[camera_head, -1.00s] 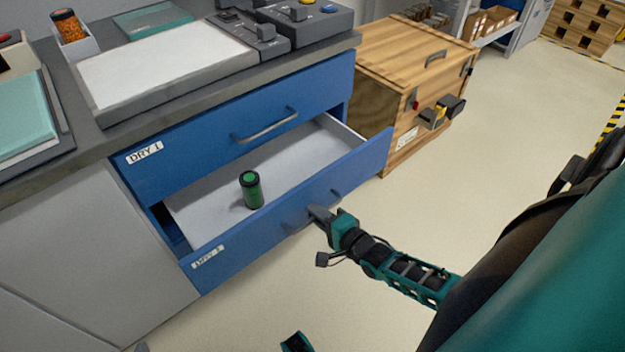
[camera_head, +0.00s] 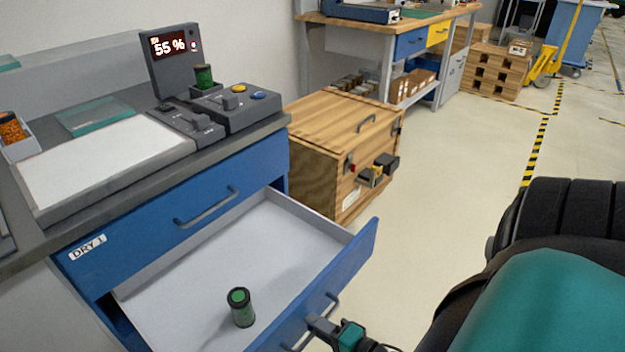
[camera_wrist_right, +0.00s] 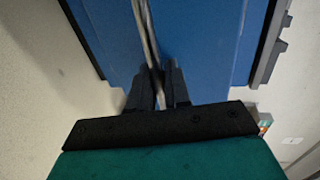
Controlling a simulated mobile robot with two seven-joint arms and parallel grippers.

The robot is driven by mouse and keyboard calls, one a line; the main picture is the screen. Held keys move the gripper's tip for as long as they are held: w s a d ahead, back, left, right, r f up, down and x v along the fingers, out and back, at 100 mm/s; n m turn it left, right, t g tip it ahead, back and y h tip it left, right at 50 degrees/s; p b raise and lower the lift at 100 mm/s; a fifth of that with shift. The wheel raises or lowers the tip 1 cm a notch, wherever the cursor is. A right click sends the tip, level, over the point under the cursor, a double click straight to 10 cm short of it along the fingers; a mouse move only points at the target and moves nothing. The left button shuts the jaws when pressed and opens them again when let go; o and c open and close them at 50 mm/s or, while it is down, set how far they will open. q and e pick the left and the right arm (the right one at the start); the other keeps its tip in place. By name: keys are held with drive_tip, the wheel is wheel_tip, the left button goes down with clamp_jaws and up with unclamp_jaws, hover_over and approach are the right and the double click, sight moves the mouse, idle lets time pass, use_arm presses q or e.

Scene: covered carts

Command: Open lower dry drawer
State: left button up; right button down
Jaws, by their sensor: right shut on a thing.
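The lower dry drawer (camera_head: 350,258) is blue-fronted with a pale inside and stands well out from the cabinet in the head view. A dark green capped jar (camera_head: 241,307) stands upright in it. My right gripper (camera_head: 318,322) is shut on the drawer's grey bar handle (camera_head: 331,302). In the right wrist view my right gripper's fingers (camera_wrist_right: 159,88) close around the handle (camera_wrist_right: 147,40), in front of the blue drawer face (camera_wrist_right: 196,45). The upper drawer (camera_head: 180,205), labelled DRY 1, is closed. My left gripper is not in view.
A wooden crate (camera_head: 330,137) stands right of the cabinet, its latch sticking out. Open floor (camera_head: 445,140) lies beyond it. The counter holds a white plate (camera_head: 105,160) and a control unit with a 55 % display (camera_head: 171,46).

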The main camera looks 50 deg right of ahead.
drive_tip(key=c, duration=1.3)
unclamp_jaws()
drive_tip(key=shift+o, duration=0.2)
drive_tip(key=shift+s, duration=0.15)
drive_tip(key=p+v, duration=0.2)
drive_tip(key=v, duration=1)
drive_tip(key=shift+s, duration=0.35)
drive_tip(key=shift+d+r, duration=0.1)
